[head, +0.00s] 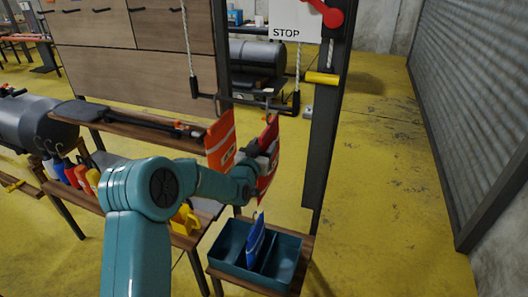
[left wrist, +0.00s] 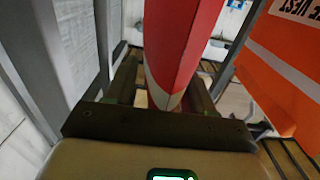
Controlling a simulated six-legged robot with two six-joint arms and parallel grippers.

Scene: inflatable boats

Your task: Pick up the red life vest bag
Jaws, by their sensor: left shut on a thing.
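The red life vest bag (head: 269,140) is upright beside the post in the head view. My left gripper (head: 264,160) is shut on it, and the gripper and wrist cover part of it. In the left wrist view the red bag (left wrist: 180,40), with a pale stripe, stands between the fingers of my left gripper (left wrist: 165,92). My right gripper is in neither view.
An orange life vest bag (head: 220,141) is close left of the red one; it also shows in the wrist view (left wrist: 285,70). A dark post (head: 326,120) rises at right. Below is a teal divided bin (head: 229,247) with a blue bag (head: 256,240). Yellow floor at right is clear.

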